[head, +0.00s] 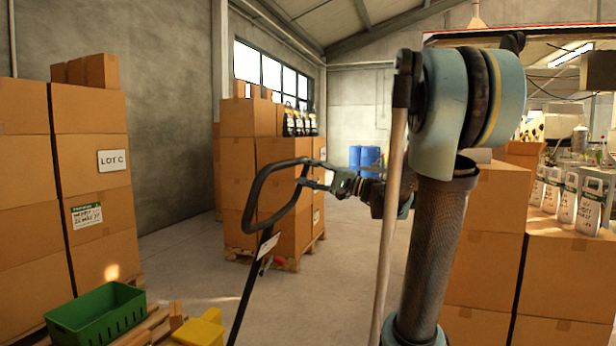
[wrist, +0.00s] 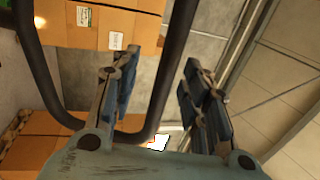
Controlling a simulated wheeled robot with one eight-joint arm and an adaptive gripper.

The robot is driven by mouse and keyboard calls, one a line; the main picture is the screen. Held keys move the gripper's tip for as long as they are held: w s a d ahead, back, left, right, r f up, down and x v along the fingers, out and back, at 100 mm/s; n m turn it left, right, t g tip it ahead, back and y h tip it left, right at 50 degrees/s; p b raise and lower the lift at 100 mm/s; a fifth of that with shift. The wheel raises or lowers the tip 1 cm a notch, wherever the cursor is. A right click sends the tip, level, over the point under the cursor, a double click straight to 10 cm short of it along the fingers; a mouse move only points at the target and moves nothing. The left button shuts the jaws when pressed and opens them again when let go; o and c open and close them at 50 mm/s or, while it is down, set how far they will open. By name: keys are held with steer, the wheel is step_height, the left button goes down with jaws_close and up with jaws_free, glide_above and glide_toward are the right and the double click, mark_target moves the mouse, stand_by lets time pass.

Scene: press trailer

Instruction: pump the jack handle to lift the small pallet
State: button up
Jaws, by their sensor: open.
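The jack handle (head: 252,203) is a black closed loop on a dark shaft that runs down out of the head view, with a small white tag below the loop. My gripper (head: 315,175) is open at the loop's right side, its fingers pointing left. In the wrist view, one bar of the handle (wrist: 167,75) runs between the open fingers of my gripper (wrist: 160,85); contact cannot be told. Wooden planks of a low pallet (head: 157,321) show at the bottom left of the head view. The jack's body is out of view.
A green crate (head: 97,314) and a yellow block (head: 203,329) are at the lower left. Box stacks stand at left (head: 95,190), behind the handle (head: 285,150) and at right (head: 485,235). Blue drums (head: 365,158) are at the back. Concrete floor is open between the stacks.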

steer(key=v, duration=1.2)
steer(key=shift+w, duration=0.1)
stand_by(0.4)
steer(key=s+a+f+n+g+h, duration=0.1)
steer(key=s+a+f+g+h, duration=0.2)
steer(key=s+f, duration=0.5)
steer(key=s+a+f+g+h, duration=0.1)
steer(key=s+a+f+h, duration=0.35)
steer(key=f, duration=0.75)
steer(key=s+d+f+n+h, duration=0.1)
steer(key=s+d+f+h, duration=0.3)
steer(key=d+f+h, duration=0.2)
steer(key=s+d+f+n+h, duration=0.2)
steer(key=s+d+f+h, duration=0.3)
steer(key=d+f, duration=0.3)
steer(key=shift+s+d+f+g+h, duration=0.25)
steer(key=shift+d+g+h, duration=0.2)
steer(key=shift+d, duration=0.25)
